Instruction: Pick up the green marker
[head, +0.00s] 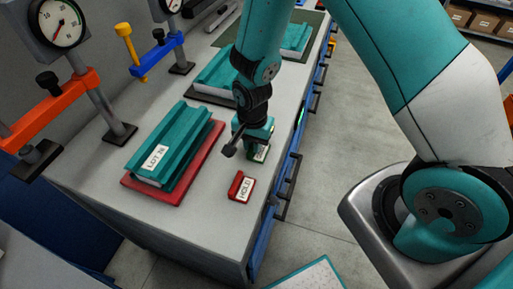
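The green marker (260,153), a small block with a white label, stands on the grey bench top near its right edge. My gripper (247,146) is low over the bench at the green marker and hides part of it. One dark finger shows left of the marker. I cannot tell whether the fingers touch the marker or are shut on it.
A red marker labelled HOLD (242,187) stands just in front. A teal ribbed panel with a LOT label (172,146) lies on a red mat (208,143) to the left. More teal panels lie behind. Gauge stands with orange (55,106) and blue (158,53) arms line the left.

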